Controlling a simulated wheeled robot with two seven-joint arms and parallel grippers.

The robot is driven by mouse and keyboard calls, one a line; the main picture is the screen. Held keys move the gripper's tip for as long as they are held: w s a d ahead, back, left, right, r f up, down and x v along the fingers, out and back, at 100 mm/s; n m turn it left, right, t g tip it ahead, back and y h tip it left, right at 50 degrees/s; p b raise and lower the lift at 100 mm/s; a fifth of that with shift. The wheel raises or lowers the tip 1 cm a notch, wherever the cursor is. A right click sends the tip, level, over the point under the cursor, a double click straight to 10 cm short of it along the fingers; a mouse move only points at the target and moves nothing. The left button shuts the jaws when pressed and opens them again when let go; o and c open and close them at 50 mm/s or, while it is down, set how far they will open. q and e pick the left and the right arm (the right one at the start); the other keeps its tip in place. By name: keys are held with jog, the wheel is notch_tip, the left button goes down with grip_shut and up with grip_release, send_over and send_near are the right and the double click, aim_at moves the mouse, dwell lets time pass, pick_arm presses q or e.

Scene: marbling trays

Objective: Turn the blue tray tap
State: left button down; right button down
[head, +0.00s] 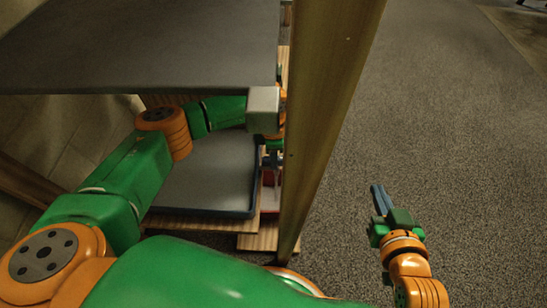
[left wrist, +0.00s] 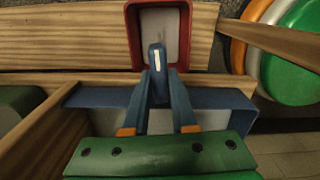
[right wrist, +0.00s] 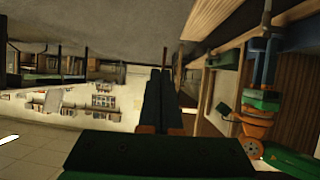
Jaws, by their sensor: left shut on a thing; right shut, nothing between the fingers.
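The blue tray (head: 250,190) is low under a grey top in the head view. Its blue rim (left wrist: 225,97) crosses the left wrist view. The tap (left wrist: 156,57), a small dark-blue piece with a pale stripe, sticks out from the tray over a red-rimmed container (left wrist: 132,40). My left gripper (head: 272,160) reaches under the grey top; in the left wrist view its blue fingers (left wrist: 157,75) are shut on the tap. The tap's base is mostly hidden by the fingers. My right gripper (head: 379,198) is shut and empty, out to the right over the floor.
The grey top (head: 150,45) hangs over my left arm. A wooden post (head: 330,110) stands just right of my left gripper. Wooden slats (left wrist: 60,40) lie under and around the trays. The carpet (head: 450,130) to the right is clear.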

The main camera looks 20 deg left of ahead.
pick_arm(q)
jog(key=shift+m, duration=0.7)
pick_arm(e)
jog(key=shift+w+a+r+t+y, duration=0.1)
jog(key=shift+w+r+t, duration=0.2)
jog(key=shift+r, duration=0.2)
jog(key=shift+w+a+r+t+y, duration=0.15)
jog(key=shift+r+t, duration=0.15)
jog(key=shift+r, duration=0.2)
jog(key=shift+w+a+r+t+y, duration=0.1)
jog(key=shift+w+r+t, duration=0.2)
jog(key=shift+r, duration=0.2)
pick_arm(q)
jog(key=c, duration=0.7)
grip_release()
